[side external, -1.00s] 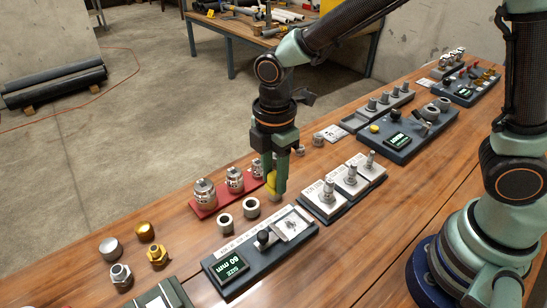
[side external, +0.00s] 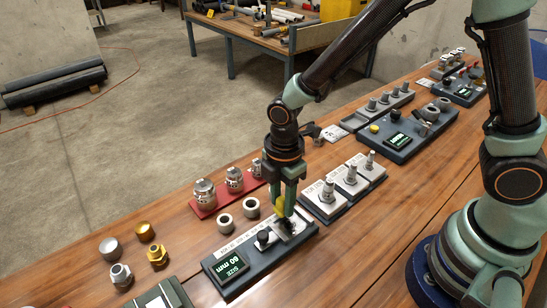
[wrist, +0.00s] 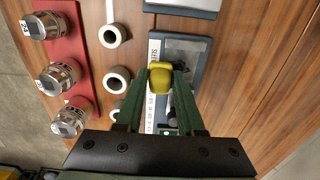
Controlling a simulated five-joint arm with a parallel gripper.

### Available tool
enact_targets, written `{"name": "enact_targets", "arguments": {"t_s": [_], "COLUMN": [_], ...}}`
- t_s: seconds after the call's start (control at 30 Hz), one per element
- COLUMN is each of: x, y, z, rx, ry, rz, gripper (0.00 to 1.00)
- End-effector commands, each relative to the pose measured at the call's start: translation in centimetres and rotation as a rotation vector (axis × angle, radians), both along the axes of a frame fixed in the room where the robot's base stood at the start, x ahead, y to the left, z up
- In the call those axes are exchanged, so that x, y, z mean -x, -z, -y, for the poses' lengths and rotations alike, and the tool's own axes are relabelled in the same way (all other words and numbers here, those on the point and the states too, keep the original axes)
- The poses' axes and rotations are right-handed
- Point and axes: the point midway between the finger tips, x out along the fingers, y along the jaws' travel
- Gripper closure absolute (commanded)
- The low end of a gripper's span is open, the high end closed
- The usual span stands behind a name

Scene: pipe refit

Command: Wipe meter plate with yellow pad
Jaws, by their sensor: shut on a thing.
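My gripper (side external: 286,208) is shut on the yellow pad (side external: 280,209). In the wrist view, the pad (wrist: 160,76) sits between the two green fingertips (wrist: 165,70). The pad is at or just over the pale meter plate (side external: 300,226), at the right end of a dark meter unit (side external: 238,284). The gripper hides part of the plate, and I cannot tell whether the pad touches it. The unit also has a black knob (side external: 263,238) and a screen (side external: 230,265) reading "SIZE 60 mm".
Two grey rings (side external: 251,206) stand close behind the unit. A red tray (side external: 206,210) with metal fittings lies behind them. A white-topped rack (side external: 326,205) with several pegs is close to the right. Loose caps and nuts (side external: 158,255) lie at the left.

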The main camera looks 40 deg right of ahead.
Motion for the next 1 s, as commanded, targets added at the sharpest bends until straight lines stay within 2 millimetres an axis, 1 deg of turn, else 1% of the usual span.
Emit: {"name": "enact_targets", "arguments": {"t_s": [0.07,0.13,0.8,1.0], "x": [0.1,0.1,6.2,4.0], "y": [0.8,2.0,1.9,1.9], "z": [0.0,0.0,0.0,0.0], "rx": [0.001,0.002,0.000,0.000], "ry": [0.000,0.000,-0.002,0.002], "rz": [-0.003,-0.005,-0.001,0.000], "gripper": [1.00,1.00,1.00,1.00]}}
